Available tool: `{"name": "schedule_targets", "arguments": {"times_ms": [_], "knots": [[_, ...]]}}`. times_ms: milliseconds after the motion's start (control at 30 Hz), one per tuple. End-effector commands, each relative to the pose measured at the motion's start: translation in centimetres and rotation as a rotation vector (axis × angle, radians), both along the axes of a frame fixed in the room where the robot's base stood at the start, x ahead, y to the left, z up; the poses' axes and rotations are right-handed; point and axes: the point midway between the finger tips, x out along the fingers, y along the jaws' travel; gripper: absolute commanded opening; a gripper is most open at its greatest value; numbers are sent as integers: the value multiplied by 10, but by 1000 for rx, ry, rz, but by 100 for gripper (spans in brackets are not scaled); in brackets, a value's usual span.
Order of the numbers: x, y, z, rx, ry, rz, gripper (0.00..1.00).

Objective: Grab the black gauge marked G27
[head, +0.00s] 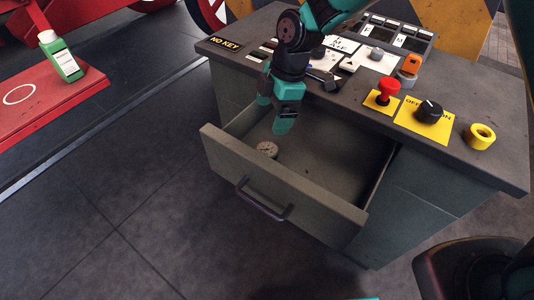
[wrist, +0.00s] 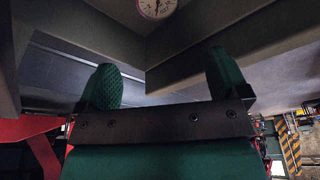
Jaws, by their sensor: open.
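A small round gauge (head: 267,149) with a pale face lies in the open drawer (head: 335,165), near its front left corner.
The drawer's front panel (head: 280,185) and side walls stand around the gauge. A green bottle (head: 61,56) stands on a red platform at left.

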Motion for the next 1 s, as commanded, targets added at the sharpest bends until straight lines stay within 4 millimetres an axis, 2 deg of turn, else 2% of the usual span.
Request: {"name": "schedule_targets", "arguments": {"times_ms": [300, 400, 667, 900, 1000], "knots": [[-1, -1, -68, -3, 5, 2, 93], [-2, 2, -84, -2, 4, 2, 93], [-3, 7, -103, -1, 3, 1, 93], [-6, 16, -137, -1, 4, 1, 93], [-7, 18, -144, -1, 2, 1, 93]]}}
